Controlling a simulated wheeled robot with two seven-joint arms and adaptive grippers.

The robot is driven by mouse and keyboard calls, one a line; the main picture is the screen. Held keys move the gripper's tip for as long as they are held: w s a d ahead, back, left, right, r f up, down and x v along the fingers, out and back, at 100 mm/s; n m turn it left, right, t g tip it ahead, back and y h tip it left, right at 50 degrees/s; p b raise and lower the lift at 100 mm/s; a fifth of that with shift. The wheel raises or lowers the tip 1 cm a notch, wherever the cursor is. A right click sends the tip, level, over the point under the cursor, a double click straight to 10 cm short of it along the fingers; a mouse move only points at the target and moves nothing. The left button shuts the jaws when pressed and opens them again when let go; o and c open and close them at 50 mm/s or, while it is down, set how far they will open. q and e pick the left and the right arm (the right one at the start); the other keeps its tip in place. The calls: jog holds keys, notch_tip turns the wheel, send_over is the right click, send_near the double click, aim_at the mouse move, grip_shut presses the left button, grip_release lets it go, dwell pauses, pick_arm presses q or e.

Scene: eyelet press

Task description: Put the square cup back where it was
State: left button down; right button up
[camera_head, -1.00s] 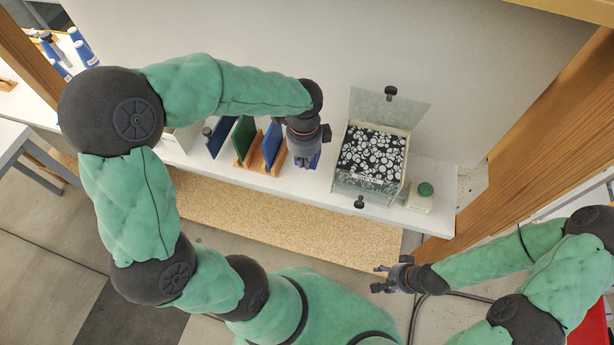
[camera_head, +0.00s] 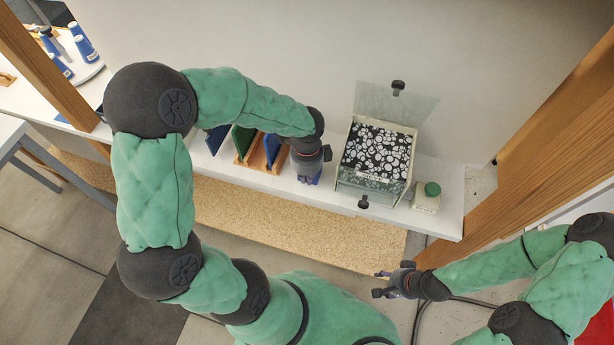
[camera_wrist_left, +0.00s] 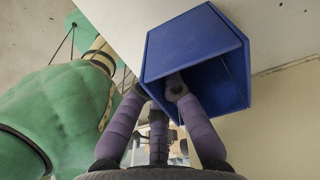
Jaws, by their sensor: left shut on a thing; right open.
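The blue square cup (camera_wrist_left: 192,45) shows large in the left wrist view, its open side facing the camera. My left gripper (camera_wrist_left: 158,98) is shut on the cup's wall, with one purple finger inside the opening and others outside. In the head view my left gripper (camera_head: 309,178) points down over the white shelf, between the slotted wooden rack and the clear box. There the cup is mostly hidden under the hand, and I cannot tell whether it touches the shelf. My right gripper (camera_head: 381,284) is open and empty, in front of the shelf at the lower right.
The wooden rack (camera_head: 258,162) holds upright green (camera_head: 243,139) and blue panels, close left of my left gripper. A clear box (camera_head: 378,153) with black-and-white contents stands to the right, beside a small block with a green button (camera_head: 432,189). Wooden posts (camera_head: 555,140) flank the shelf.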

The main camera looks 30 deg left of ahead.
pick_arm(q)
jog(key=shift+f, duration=0.15)
jog(key=c, duration=1.4)
grip_release()
notch_tip(320, 180, up, 12)
jog(key=p, duration=0.4)
